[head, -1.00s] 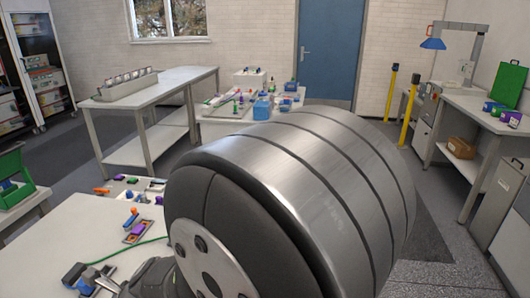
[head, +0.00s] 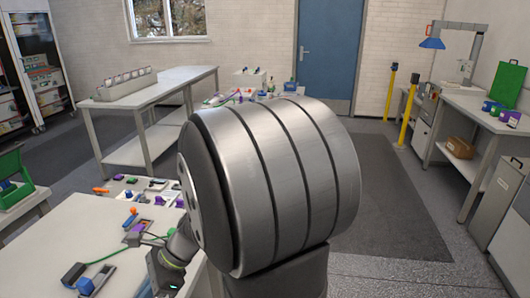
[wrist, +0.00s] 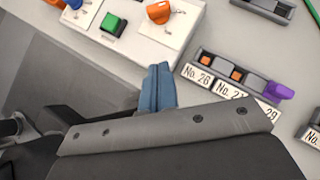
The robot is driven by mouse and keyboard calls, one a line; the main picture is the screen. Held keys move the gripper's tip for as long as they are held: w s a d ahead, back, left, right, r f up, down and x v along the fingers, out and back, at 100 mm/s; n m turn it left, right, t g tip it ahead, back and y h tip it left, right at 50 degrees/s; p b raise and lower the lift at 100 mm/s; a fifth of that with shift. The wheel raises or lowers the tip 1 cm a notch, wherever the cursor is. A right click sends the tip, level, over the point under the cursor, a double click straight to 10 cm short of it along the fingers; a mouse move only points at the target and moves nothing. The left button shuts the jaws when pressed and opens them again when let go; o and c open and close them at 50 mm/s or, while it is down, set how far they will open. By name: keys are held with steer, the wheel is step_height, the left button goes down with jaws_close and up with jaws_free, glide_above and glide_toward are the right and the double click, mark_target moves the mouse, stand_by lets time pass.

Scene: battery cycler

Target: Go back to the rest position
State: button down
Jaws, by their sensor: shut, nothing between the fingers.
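My gripper (wrist: 158,78) shows in the wrist view as two blue fingers closed together, with nothing between them. It is over the white tabletop (head: 70,235), near a white panel (wrist: 130,48) with a green button and orange knobs. Its height above the table is hard to tell. In the head view my large grey arm joint fills the middle. My wrist shows low and left of it, but the fingertips cannot be made out there.
Numbered holders (wrist: 222,88) with orange and purple pieces lie right of my fingers in the wrist view. A blue connector (head: 75,274) with a green cable lies at the table's near left. A side bench (head: 190,76) stands behind. Floor (head: 395,215) at right is clear.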

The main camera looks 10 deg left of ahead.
steer(key=shift+v, duration=1.1)
steer(key=c, duration=0.9)
jaws_free()
steer(key=s+a+r+n+t+h, duration=0.2)
steer(key=s+a+r+n, duration=0.15)
steer(key=n, duration=0.85)
steer(key=s+a+r+n+t+h, duration=0.2)
steer(key=a+r+n+h, duration=0.15)
steer(key=n, duration=0.85)
steer(key=s+a+r+n+t+h, duration=0.1)
steer(key=s+a+r+n+t, duration=0.25)
steer(key=n, duration=0.85)
steer(key=shift+g, duration=0.85)
steer(key=f, duration=0.5)
steer(key=a+f, duration=0.1)
steer(key=f, duration=1.1)
steer(key=shift+w+a, duration=0.15)
